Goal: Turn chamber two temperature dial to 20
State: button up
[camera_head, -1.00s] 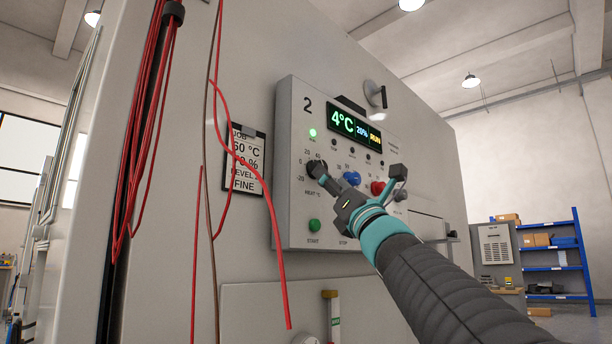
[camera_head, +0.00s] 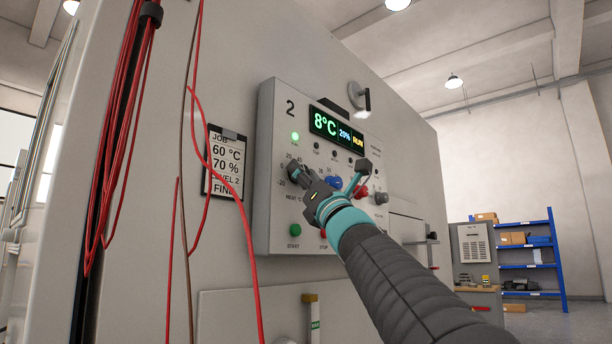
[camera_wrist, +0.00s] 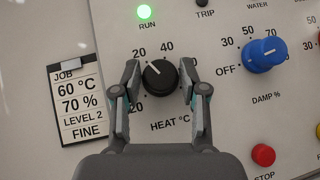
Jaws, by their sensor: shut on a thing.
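The panel marked 2 (camera_head: 268,225) is on the chamber wall. Its black HEAT °C dial (camera_wrist: 158,82) sits in the middle of the wrist view, with 20 at its upper left and 40 at its upper right. A small pale mark on the dial appears to point up-left, towards 20. My gripper (camera_wrist: 160,72) is shut on the dial, one finger on each side. In the head view my gripper (camera_head: 296,173) partly hides the dial. The display (camera_head: 335,129) reads 8°C, 20% and RUN.
A blue DAMP % dial (camera_wrist: 264,54) is right of the heat dial. A red stop button (camera_wrist: 263,155) is below it. A green start button (camera_head: 295,230) is lower left. Red cables (camera_head: 215,165) hang left of the panel, over a job card (camera_head: 222,165) reading 60 °C, 70 %.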

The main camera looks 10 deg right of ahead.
jog(key=m+h+b, duration=0.1)
jog(key=m+h, duration=0.2)
jog(key=shift+t+h+b, duration=0.3)
jog(key=shift+b, duration=0.05)
jog(key=shift+m, duration=0.3)
jog(key=o, duration=1)
jog(key=shift+w+d, duration=0.1)
jog(key=shift+c, duration=0.2)
jog(key=v, duration=1.2)
